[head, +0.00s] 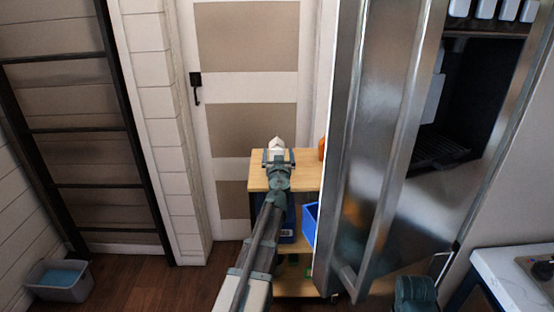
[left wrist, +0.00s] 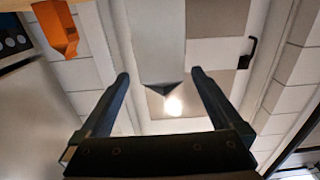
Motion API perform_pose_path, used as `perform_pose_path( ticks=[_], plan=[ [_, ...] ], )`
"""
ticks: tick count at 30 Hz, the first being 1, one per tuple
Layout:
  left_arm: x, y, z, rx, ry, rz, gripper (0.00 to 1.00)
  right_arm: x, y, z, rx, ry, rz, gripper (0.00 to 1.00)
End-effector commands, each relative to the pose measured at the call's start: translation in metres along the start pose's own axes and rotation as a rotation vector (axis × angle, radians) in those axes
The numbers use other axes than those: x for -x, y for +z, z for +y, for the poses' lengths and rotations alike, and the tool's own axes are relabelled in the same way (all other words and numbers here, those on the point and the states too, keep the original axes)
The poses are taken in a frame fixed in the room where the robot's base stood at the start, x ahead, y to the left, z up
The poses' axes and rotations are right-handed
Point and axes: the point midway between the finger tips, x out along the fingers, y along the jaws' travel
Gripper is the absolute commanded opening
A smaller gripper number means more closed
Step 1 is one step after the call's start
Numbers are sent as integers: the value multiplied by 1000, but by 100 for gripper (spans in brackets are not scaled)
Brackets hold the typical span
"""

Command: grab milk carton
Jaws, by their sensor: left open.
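The milk carton (head: 276,146) is white with a peaked top and stands on the wooden top of a small cart (head: 242,180). In the left wrist view, which is upside down, the carton (left wrist: 156,40) hangs from the top edge with its dark gable end low. My left gripper (head: 278,158) is at the near side of the carton, partly hiding its lower part. In the wrist view my left gripper (left wrist: 159,76) is open, its fingertips on either side of the carton's top end. I cannot tell whether they touch it. My right gripper is not seen.
An orange object (head: 322,148) stands beside the carton; it shows in the wrist view too (left wrist: 56,28). A large open steel fridge door (head: 376,130) stands close on the right. Blue bins (head: 310,222) sit lower on the cart. A closed door (head: 246,90) is behind.

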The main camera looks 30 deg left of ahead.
Motion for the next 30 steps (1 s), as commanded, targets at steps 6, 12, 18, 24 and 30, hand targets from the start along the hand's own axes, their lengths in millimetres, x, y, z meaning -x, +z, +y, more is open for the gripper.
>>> perform_pose_path(
  ticks=[6,12,18,24,30],
  plan=[
    [-33,-4,-2,0,-1,0,100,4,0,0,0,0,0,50],
    [-49,-3,-3,0,-1,0,100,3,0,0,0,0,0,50],
    [-47,-3,-3,0,-1,0,93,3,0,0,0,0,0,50],
    [-47,-3,-2,0,0,0,57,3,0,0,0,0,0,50],
    [-47,-3,-2,0,-1,0,21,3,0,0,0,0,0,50]
  ],
)
